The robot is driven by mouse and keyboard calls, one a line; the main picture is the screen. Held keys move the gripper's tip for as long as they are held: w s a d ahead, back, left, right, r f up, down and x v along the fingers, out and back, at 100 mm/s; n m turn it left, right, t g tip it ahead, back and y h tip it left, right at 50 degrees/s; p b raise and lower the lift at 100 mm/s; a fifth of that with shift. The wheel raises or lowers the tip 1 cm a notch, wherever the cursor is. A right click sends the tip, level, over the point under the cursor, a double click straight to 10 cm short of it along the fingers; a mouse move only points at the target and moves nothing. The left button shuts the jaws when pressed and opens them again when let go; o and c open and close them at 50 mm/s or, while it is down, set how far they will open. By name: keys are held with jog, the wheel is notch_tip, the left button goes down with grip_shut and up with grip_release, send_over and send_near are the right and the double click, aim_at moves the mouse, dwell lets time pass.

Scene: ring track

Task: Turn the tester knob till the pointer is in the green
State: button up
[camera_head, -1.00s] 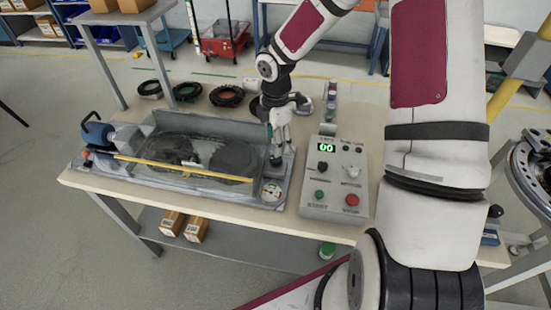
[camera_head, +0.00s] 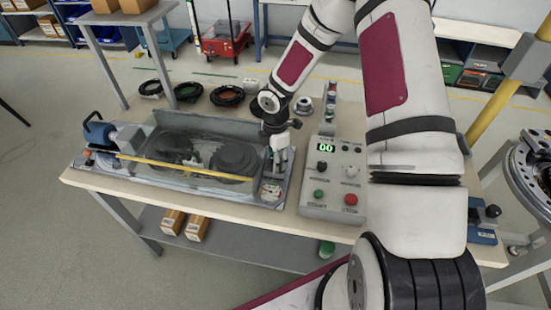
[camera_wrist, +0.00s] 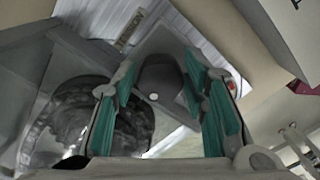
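The tester (camera_head: 130,177) is a grey bench unit with a clear cover over dark round parts, on the table's left. Its small round gauge (camera_head: 271,190) is at the front right corner; the pointer is too small to read. In the wrist view, a dark knob (camera_wrist: 160,82) with a light dot sits on a grey square plate near a label. My gripper (camera_wrist: 163,74) is open, its teal-padded fingers apart on either side of the knob; I cannot tell if they touch it. In the head view my gripper (camera_head: 277,165) points down at the tester's right end and hides the knob.
A control box (camera_head: 334,180) with a green "00" display, knobs and buttons stands close to the right of the tester. Several dark rings (camera_head: 188,92) lie along the table's back edge. A yellow bar (camera_head: 185,168) runs along the tester's front.

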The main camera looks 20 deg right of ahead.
jog(key=c, duration=0.6)
jog(key=shift+m, duration=0.3)
jog(key=m, duration=1)
jog(key=shift+b, duration=0.3)
jog(key=o, duration=1.2)
